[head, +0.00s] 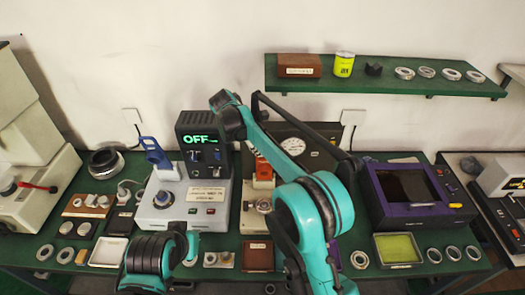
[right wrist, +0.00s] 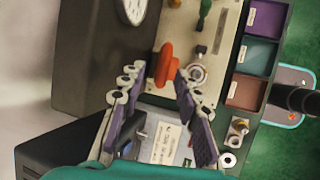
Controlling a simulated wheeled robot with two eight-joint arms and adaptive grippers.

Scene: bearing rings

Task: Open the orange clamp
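The orange clamp (head: 263,168) is on the gauge device in the middle of the bench, partly hidden by my right arm in the head view. In the right wrist view the clamp's orange handle (right wrist: 166,64) lies between and just beyond the fingertips. My right gripper (right wrist: 157,78) is open, with purple-padded fingers spread to either side of the handle; I see no clear contact. Its fingers are hidden in the head view. My left arm shows at the lower left of the head view, but its gripper cannot be made out.
A control box (head: 185,205) with an OFF display (head: 200,139) stands left of the gauge device (head: 292,146). A purple-framed box (head: 415,195) stands to the right. A shelf (head: 385,86) with rings is above. Rings and trays line the bench's front edge.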

